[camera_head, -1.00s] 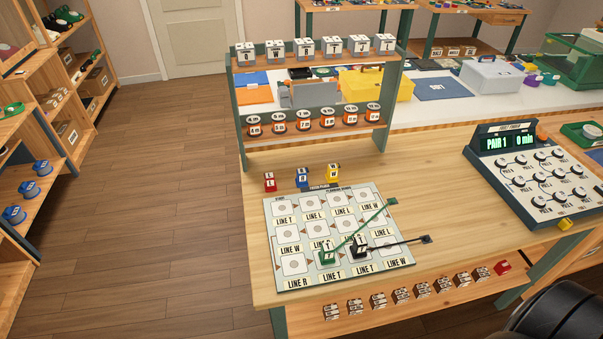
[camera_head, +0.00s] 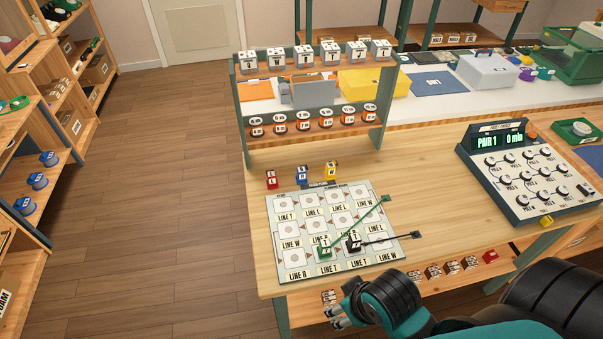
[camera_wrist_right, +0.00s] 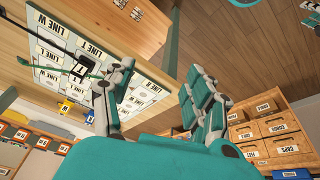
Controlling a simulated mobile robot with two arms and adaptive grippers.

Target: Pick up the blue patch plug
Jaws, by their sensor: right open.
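The blue patch plug (camera_head: 302,176) stands upright on the table behind the patch board (camera_head: 397,253), between a red plug (camera_head: 271,179) and a yellow plug (camera_head: 332,171). It also shows in the right wrist view (camera_wrist_right: 66,108), small, past the board's edge. My right gripper (camera_head: 334,312) is at the front edge of the table, low in the head view, well apart from the blue plug. In the right wrist view the gripper's fingers (camera_wrist_right: 155,98) are spread with nothing between them. My left gripper is not in view.
A green plug (camera_head: 324,248) and a black plug (camera_head: 353,243) with cords stand on the board. A rack (camera_head: 243,140) of labelled blocks rises behind the plugs. A dial console (camera_head: 530,170) sits at the right.

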